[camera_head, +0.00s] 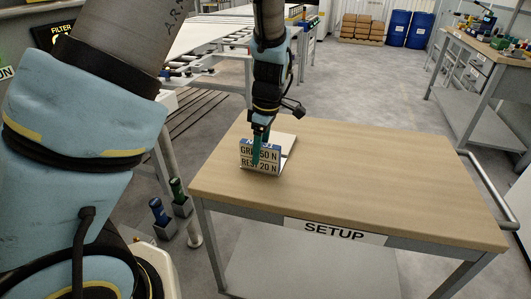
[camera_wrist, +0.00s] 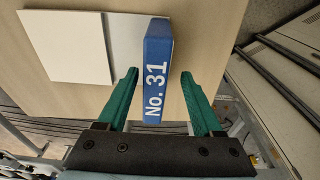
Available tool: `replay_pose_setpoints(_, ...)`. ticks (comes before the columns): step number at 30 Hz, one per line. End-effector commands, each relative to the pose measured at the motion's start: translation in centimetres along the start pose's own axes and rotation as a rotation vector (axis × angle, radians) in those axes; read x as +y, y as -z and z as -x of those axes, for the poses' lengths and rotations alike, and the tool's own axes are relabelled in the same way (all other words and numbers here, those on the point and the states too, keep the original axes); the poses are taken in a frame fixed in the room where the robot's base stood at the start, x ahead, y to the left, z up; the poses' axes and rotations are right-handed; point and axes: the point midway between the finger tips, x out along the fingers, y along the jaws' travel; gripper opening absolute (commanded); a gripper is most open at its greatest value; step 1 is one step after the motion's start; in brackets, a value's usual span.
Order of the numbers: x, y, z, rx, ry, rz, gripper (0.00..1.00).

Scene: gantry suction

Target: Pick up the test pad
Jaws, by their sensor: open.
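A blue block marked "No. 31", which I take to be the test pad (camera_wrist: 157,60), lies between my open fingers in the wrist view. My gripper (camera_wrist: 158,76) has two green fingers, one on each side of the blue block, with a small gap visible on each side. In the head view, my gripper (camera_head: 259,148) points down over the left part of the SETUP table. There the blue top of the pad (camera_head: 246,144) shows by the fingers, which partly cover it and the lettering below it.
The wooden SETUP table (camera_head: 370,180) is clear on its right. A white folded card or plate (camera_wrist: 65,50) lies beside the pad. A roller conveyor (camera_head: 205,35) runs behind at left. Blue and green handled items (camera_head: 160,212) stand low, left of the table.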

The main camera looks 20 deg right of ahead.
Motion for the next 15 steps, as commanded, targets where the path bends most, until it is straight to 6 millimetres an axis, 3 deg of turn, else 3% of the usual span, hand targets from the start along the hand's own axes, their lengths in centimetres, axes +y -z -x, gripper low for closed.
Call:
replay_pose_setpoints(9,0.5,0.3,-4.0,0.000,0.003,0.001,0.68)
replay_pose_setpoints(15,0.5,0.2,-4.4,0.000,0.000,0.000,0.68)
